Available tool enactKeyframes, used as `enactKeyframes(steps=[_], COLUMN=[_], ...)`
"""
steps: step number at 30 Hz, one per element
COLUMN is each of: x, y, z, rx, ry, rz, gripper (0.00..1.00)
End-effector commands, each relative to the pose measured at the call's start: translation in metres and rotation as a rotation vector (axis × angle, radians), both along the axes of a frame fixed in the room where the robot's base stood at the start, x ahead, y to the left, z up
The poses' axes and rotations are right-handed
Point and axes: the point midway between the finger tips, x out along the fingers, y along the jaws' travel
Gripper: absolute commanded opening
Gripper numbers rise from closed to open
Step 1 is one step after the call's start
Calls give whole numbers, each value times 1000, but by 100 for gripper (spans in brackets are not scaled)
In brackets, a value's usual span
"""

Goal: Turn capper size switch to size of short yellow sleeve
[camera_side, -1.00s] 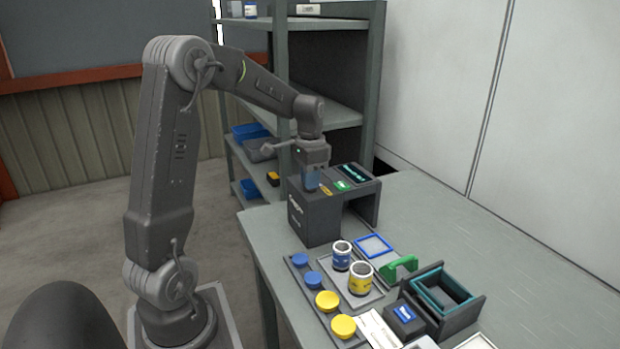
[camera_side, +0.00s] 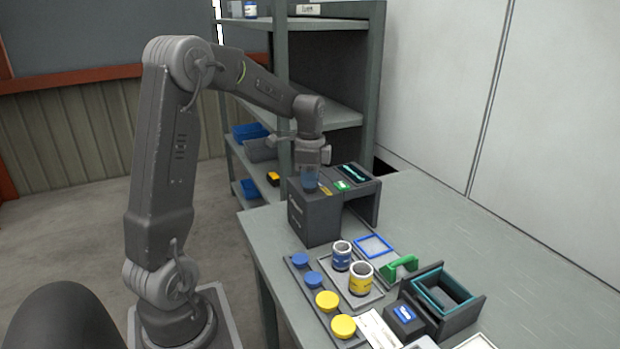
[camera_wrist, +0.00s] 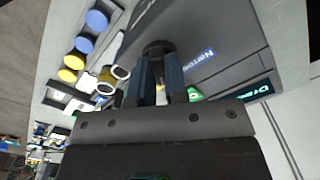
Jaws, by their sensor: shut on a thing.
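The capper (camera_side: 315,218) is a dark grey box at the back end of the table. My gripper (camera_side: 310,184) points down onto its top. In the wrist view my gripper (camera_wrist: 157,66) is shut on the dark round size switch (camera_wrist: 156,47), one finger on either side. A blue label reading like "Narrow" (camera_wrist: 198,61) lies right of the switch; a yellow label (camera_side: 326,190) shows on the capper top in the side view. The switch's pointing direction is hidden. The short yellow sleeve (camera_side: 360,283) stands upright on a grey tray beside a slimmer blue sleeve (camera_side: 341,261).
Blue caps (camera_side: 300,259) and yellow caps (camera_side: 327,301) lie in a row on a strip. A blue-framed pad (camera_side: 374,246), a green handle (camera_side: 402,266) and a dark open box (camera_side: 443,292) stand to the right. A shelf rack (camera_side: 376,75) rises behind the capper. The table's right side is clear.

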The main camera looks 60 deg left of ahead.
Motion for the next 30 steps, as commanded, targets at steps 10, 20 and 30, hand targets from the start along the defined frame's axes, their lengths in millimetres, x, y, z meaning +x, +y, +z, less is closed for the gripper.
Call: enactKeyframes(steps=[10,20,30], x=[1,1,1], y=[0,0,0], z=[2,1,10], rx=[2,0,1], ry=[-5,-3,-3], rz=[-7,-5,-4], gripper=[0,39,39])
